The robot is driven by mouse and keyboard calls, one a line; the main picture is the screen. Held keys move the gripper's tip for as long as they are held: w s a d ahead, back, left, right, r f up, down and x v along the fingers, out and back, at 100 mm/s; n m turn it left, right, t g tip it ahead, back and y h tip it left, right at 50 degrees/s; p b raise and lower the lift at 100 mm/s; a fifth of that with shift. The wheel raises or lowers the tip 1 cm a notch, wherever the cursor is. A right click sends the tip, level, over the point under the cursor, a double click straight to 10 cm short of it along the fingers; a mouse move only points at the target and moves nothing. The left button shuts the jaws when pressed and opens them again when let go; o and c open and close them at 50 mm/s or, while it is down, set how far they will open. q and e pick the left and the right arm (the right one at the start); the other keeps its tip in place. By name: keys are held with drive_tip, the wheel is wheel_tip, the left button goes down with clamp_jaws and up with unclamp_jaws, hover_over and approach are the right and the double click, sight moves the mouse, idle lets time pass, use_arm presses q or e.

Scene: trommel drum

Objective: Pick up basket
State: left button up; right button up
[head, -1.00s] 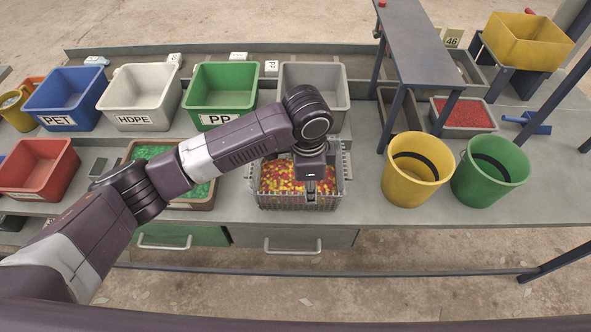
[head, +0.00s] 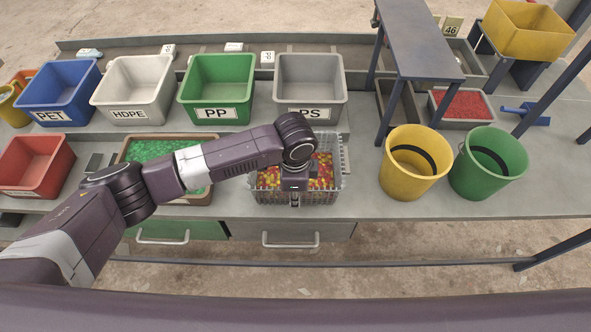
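The basket (head: 337,172) is a grey wire-mesh basket holding red, yellow and orange pieces. It stands on the bench near its front edge, in front of the PS bin. My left arm comes in from the left. My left gripper (head: 295,199) points down at the front wall of the basket. The wrist hides part of the basket's contents, and I cannot tell whether the fingers are closed on the front rim. The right gripper is not in the view.
Bins labelled PET (head: 59,93), HDPE (head: 137,88), PP (head: 217,88) and PS (head: 310,84) stand behind. A tray of green pieces (head: 203,200) is left of the basket. A yellow bucket (head: 410,180) and a green bucket (head: 485,181) stand to the right, beside a raised grey shelf (head: 418,45).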

use_arm(q)
clamp_jaws()
drive_tip(key=shift+r, duration=0.15)
idle(0.4)
